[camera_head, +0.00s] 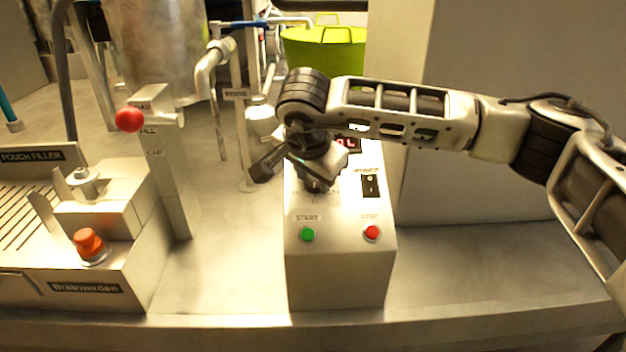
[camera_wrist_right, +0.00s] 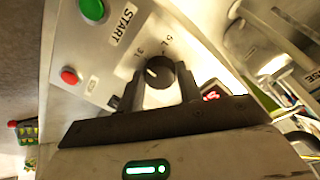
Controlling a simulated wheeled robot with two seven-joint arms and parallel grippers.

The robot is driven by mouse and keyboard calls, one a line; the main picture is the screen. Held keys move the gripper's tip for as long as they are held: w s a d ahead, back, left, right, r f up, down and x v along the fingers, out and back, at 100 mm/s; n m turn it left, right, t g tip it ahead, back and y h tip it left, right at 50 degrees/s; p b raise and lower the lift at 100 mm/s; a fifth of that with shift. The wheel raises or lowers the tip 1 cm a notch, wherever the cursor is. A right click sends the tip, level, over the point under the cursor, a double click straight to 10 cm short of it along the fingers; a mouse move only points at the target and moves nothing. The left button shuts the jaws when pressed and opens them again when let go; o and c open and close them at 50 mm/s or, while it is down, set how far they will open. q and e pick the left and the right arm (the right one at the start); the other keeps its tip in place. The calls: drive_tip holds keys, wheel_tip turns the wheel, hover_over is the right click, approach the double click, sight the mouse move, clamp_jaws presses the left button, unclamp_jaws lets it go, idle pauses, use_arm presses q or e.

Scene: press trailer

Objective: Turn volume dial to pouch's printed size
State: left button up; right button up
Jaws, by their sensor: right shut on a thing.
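The white control box (camera_head: 340,275) stands on the bench. I cannot tell exactly which label the mark meets. My right gripper (camera_head: 316,180) is over the box's upper face, its fingers on both sides of the dial and shut on it; it also shows in the wrist view (camera_wrist_right: 158,90). It hides the dial in the head view. No pouch can be made out. My left gripper is out of view.
The box has a green start button (camera_head: 307,234), a red stop button (camera_head: 372,233), a black switch (camera_head: 371,185) and a partly hidden red display (camera_wrist_right: 211,96). The pouch filler (camera_head: 110,285) stands left, with a red-knobbed lever (camera_head: 129,119). A lime bucket (camera_head: 325,50) is behind.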

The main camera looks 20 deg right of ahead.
drive_tip(key=shift+n, duration=0.5)
drive_tip(key=o, duration=1)
drive_tip(key=shift+s+r, duration=0.1)
drive_tip(key=shift+r, duration=0.05)
drive_tip(key=b+v, duration=0.1)
drive_tip(key=v, duration=1.4)
drive_tip(key=shift+s+a+r, duration=0.2)
drive_tip(key=shift+s+r, duration=0.05)
drive_tip(key=shift+s, duration=0.05)
drive_tip(key=shift+f, duration=0.1)
